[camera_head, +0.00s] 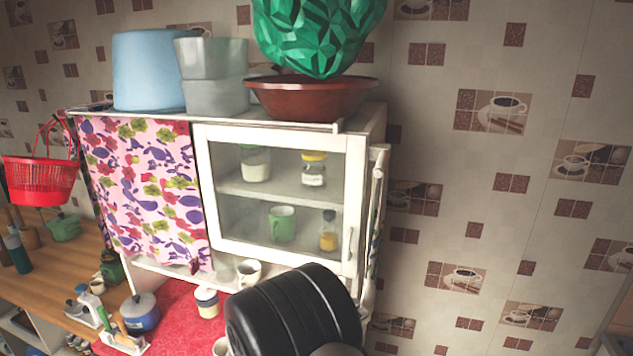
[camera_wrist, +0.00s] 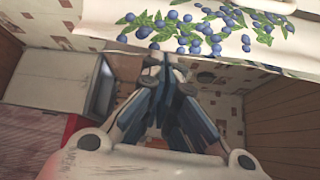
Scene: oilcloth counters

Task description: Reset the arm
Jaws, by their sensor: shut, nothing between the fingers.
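My gripper (camera_wrist: 166,68) shows in the wrist view, its fingers together and empty. The tips are below a white oilcloth (camera_wrist: 112,20) with blue berries and green leaves, close to its hanging edge in the picture; I cannot tell whether they touch it. In the head view a black rounded part of my arm (camera_head: 290,312) stands in front of the cabinet's lower right. The gripper itself is not seen in that view.
A white cabinet (camera_head: 364,138) with a glass door holds jars and a green mug (camera_head: 282,223). A brown bowl (camera_head: 310,98) stands on top. Below are a white cup (camera_head: 248,270), a lidded jar (camera_head: 207,302) and a blue pot (camera_head: 140,313). A red basket (camera_head: 40,180) hangs left.

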